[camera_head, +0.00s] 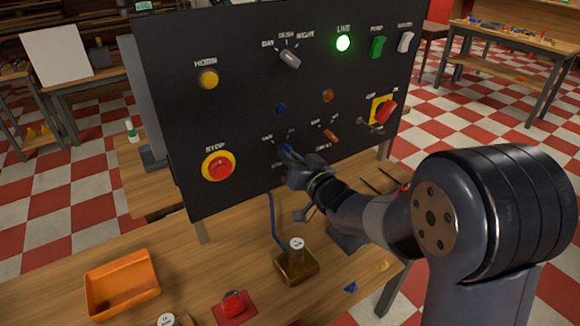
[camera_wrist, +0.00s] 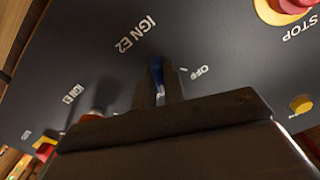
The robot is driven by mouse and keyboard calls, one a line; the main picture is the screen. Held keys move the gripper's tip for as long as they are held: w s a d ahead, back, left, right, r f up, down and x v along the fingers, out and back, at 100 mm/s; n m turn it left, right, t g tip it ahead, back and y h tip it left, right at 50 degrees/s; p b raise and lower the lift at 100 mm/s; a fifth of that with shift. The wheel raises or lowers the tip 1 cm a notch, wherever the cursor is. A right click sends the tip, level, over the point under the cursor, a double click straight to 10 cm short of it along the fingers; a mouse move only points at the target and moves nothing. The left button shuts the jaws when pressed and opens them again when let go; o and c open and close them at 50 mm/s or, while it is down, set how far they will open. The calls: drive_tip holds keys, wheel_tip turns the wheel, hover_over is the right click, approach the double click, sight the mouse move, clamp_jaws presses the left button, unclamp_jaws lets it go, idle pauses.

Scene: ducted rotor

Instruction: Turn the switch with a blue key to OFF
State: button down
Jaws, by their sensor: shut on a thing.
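The blue key (camera_head: 286,148) sits in a switch low on the black panel, left of the orange key (camera_head: 330,136). My gripper (camera_head: 290,157) is shut on the blue key, reaching in from the lower right. In the wrist view, my fingertips (camera_wrist: 164,88) close around the key, and a strip of its blue (camera_wrist: 182,85) shows beside them. The label OFF (camera_wrist: 199,72) is just right of the fingers, and the label IGN E2 (camera_wrist: 135,36) is to the upper left. The fingers hide most of the key, so its exact angle is unclear.
An orange tray (camera_head: 122,284) and a brass-coloured block (camera_head: 297,266) are on the table below.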

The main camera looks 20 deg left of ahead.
drive_tip(key=n+b, duration=1)
drive_tip(key=n, duration=0.2)
drive_tip(key=shift+n, duration=0.3)
idle(0.4)
drive_tip(key=c, duration=1.5)
unclamp_jaws()
drive_tip(key=v, duration=1.1)
drive_tip(key=shift+w, duration=0.1)
